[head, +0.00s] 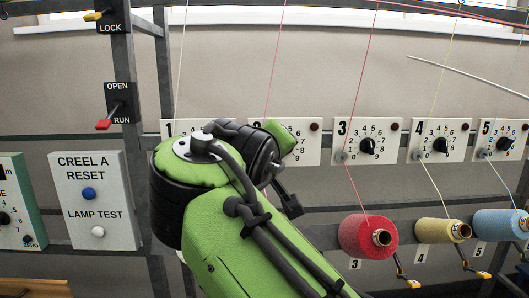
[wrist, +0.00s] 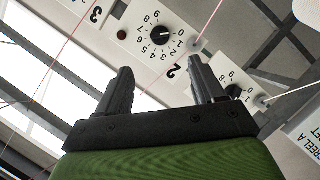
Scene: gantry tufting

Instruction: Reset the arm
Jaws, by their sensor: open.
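My gripper (wrist: 158,80) is open in the wrist view. Its two dark fingers stand apart with nothing between them. Behind them, dial plate 2 (wrist: 146,52) shows upside down, and I see no contact with it. In the head view my green arm (head: 240,215) rises from the bottom middle to a black joint in front of dial plates 1 (head: 170,128) and 2 (head: 308,153), partly hiding both. I cannot make out the gripper's fingers clearly in the head view.
The CREEL A RESET panel (head: 96,168) and the OPEN/RUN lever (head: 118,104) stand left of my arm. A red spool (head: 356,237), a yellow spool (head: 436,231) and a blue spool (head: 490,224) sit at right. Thin threads, including a red one (head: 369,65), run upward from the creel.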

